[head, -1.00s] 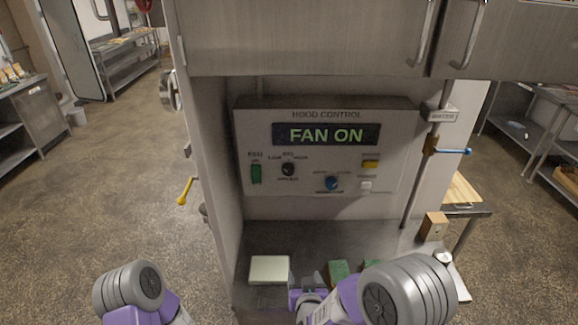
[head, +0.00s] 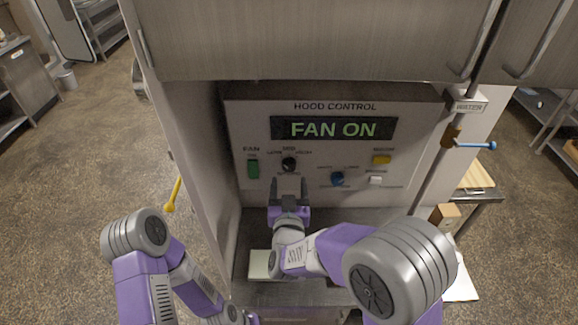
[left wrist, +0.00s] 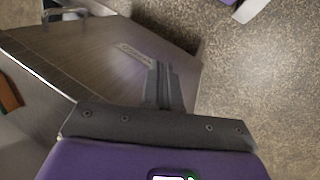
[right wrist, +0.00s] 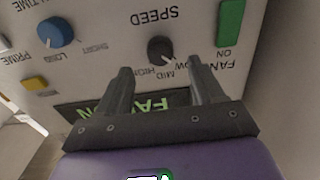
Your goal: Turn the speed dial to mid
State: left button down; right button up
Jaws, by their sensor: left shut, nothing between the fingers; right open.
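The speed dial (head: 289,163) is a small black knob on the hood control panel (head: 408,137), with LOW, MID and HIGH marked around it. I cannot tell clearly which mark its pointer faces. My right gripper (head: 288,182) is open just below the dial, fingers pointing at the panel. In the right wrist view, which shows the panel upside down, the dial (right wrist: 160,48) lies beyond and between the open fingertips (right wrist: 160,66), apparently not gripped. My left gripper (left wrist: 164,84) is shut and empty, low and away from the panel.
The display (head: 340,128) reads FAN ON. A green fan switch (head: 253,169) is left of the dial; a blue knob (head: 337,179), yellow button (head: 381,160) and white button (head: 376,181) are right. A side wall (head: 185,160) stands left; steel cabinets (head: 300,40) hang above.

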aim_at(289, 169)
jog(key=w+p, duration=0.1)
jog(key=w, duration=0.4)
jog(key=c, duration=1.1)
jog(key=shift+o, duration=0.2)
jog(key=shift+f+m+b, duration=0.1)
jog(key=shift+m+b, duration=0.3)
jog(key=shift+b, duration=0.5)
jog(key=m+b, duration=0.6)
jog(key=b, duration=0.3)
jog(key=shift+m+b, duration=1.1)
jog(key=shift+b, duration=0.05)
